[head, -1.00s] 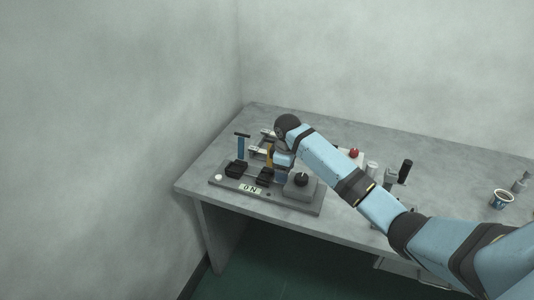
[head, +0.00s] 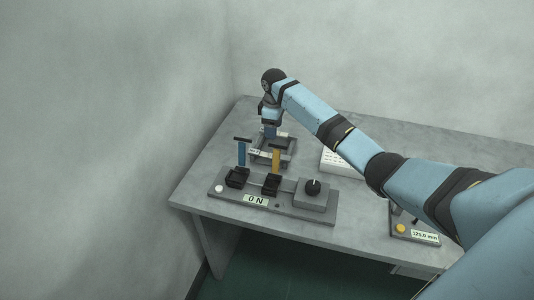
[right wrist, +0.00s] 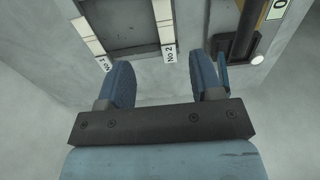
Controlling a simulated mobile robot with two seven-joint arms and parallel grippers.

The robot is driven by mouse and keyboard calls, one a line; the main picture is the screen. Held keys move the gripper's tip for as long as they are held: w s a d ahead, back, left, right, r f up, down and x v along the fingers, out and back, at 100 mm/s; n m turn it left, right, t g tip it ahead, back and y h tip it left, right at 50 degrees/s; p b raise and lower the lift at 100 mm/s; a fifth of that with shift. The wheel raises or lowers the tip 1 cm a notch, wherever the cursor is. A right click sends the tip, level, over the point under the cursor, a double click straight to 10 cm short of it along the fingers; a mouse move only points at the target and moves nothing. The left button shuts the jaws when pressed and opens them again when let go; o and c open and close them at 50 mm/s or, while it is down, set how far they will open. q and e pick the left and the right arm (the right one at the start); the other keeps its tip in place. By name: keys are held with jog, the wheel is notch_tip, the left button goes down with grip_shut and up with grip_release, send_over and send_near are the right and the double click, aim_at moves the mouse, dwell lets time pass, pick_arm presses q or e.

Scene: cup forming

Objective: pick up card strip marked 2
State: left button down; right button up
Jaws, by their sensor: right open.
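The card strip marked No 2 (right wrist: 168,48) is a narrow pale strip along the right side of a grey frame (right wrist: 122,40) in the right wrist view. Its label end points toward my fingers. A second strip, marked No 1 (right wrist: 95,45), lies on the frame's left side. My right gripper (right wrist: 162,75) is open and empty, with its blue fingers spread and the No 2 label seen between them, nearer the right finger. In the head view my right gripper (head: 270,133) is over the frame (head: 286,161) at the back left of the table and partly covers it. My left gripper is not in view.
A test rig (head: 290,206) with a 0 N display, black clamps, a blue post and a yellow post stands just in front of the frame. A white printed block (head: 332,163) lies to the right. A gauge (head: 415,232) reading 125.0 mm sits at the front right.

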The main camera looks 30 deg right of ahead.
send_over(271, 155)
jog(key=f, duration=0.5)
jog(key=shift+d+f, duration=0.25)
jog(key=shift+d, duration=0.1)
jog(key=shift+w+a+f, duration=0.1)
jog(key=shift+a+f, duration=0.05)
jog(key=shift+f, duration=1.2)
jog(key=shift+a+f, duration=0.15)
jog(key=shift+f, duration=1.15)
jog(key=shift+c, duration=0.4)
jog(key=c, duration=0.9)
